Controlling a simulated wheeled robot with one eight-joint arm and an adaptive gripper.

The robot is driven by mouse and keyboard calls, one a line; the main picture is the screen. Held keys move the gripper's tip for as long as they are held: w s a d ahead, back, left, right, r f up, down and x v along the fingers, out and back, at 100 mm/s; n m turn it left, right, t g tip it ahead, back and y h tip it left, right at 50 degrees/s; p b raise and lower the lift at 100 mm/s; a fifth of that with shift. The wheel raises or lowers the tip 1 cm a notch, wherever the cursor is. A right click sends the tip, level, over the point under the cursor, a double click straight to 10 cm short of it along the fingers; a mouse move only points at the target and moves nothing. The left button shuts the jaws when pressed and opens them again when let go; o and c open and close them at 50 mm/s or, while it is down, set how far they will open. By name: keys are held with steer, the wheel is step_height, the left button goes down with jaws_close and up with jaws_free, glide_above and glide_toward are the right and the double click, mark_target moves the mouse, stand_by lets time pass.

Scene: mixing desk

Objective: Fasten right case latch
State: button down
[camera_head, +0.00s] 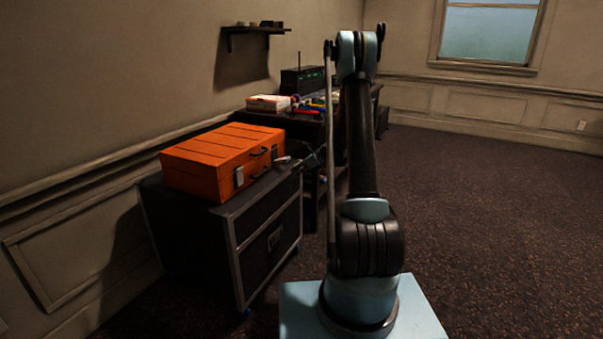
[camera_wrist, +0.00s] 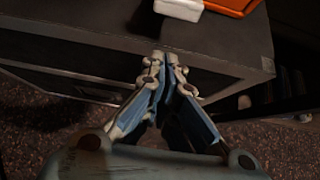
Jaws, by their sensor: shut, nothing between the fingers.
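The closed orange case (camera_head: 215,157) lies on a black flight case, its front facing right in the head view. A grey latch (camera_head: 239,177) sits flat near the front's left end. The right latch (camera_head: 283,160) is a pale piece jutting from the front's right end. In the wrist view, a pale latch piece (camera_wrist: 180,8) lies against a corner of the orange case (camera_wrist: 232,5) at the top edge. My gripper (camera_wrist: 165,58) is shut and empty over the flight case's edge, apart from the latch. In the head view my gripper is small, dark and unclear.
The black flight case (camera_head: 268,241) has metal edges; its top also shows in the wrist view (camera_wrist: 110,30). Behind stands a desk with a white-and-orange box (camera_head: 268,103) and coloured tools (camera_head: 307,112). A wall shelf (camera_head: 254,30) hangs above. The carpet (camera_head: 490,200) at right is clear.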

mark_target(282, 160)
steer(key=shift+w+a+r, duration=0.1)
steer(key=shift+a+r, duration=0.15)
steer(key=shift+r, duration=0.55)
steer(key=shift+w+a+r, duration=0.1)
steer(key=shift+a+r, duration=0.1)
steer(key=shift+r, duration=0.55)
steer(key=shift+a+r, duration=0.1)
steer(key=shift+r+h, duration=0.3)
